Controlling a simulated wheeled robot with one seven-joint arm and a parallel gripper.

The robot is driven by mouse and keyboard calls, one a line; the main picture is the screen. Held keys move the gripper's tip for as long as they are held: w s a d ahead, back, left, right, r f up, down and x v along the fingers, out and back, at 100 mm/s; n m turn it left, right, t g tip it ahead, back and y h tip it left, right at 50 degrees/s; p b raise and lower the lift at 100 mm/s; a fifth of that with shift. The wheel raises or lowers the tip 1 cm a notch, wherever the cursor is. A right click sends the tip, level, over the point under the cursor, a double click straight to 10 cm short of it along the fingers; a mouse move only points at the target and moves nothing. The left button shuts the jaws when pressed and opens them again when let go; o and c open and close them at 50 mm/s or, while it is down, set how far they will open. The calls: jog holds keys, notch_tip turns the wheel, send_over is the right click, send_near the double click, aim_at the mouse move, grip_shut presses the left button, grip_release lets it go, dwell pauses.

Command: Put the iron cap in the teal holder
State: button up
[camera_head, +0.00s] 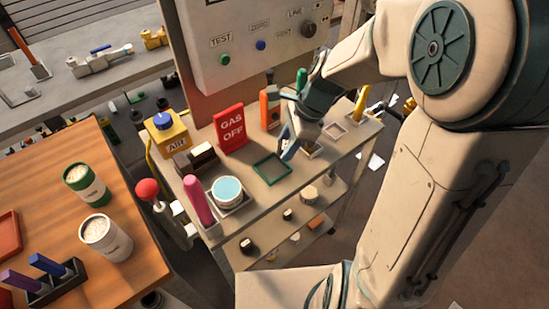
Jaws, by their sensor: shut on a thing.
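The teal holder (272,169) is a shallow, empty square frame on the top of the grey cart. My gripper (299,144) is just right of it, pointing down above a pale square holder (313,151). It is shut on a small greyish thing, which I take to be the iron cap. My fingers hide most of it, and I cannot tell whether it touches the pale holder.
A red GAS OFF sign (231,128), an orange bottle (270,107) and a green-topped item (301,80) stand behind. A teal-lidded tub (227,191) and pink cylinder (199,200) are left. Another pale square holder (334,130) is right.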

aim_at(275, 170)
jog(key=a+f, duration=0.2)
jog(key=a, duration=0.1)
jog(key=shift+f, duration=1.9)
jog(key=shift+f, duration=0.1)
jog(key=o, duration=0.6)
jog(key=shift+f+b, duration=0.1)
jog(key=shift+b, duration=0.2)
jog(key=shift+o, duration=0.8)
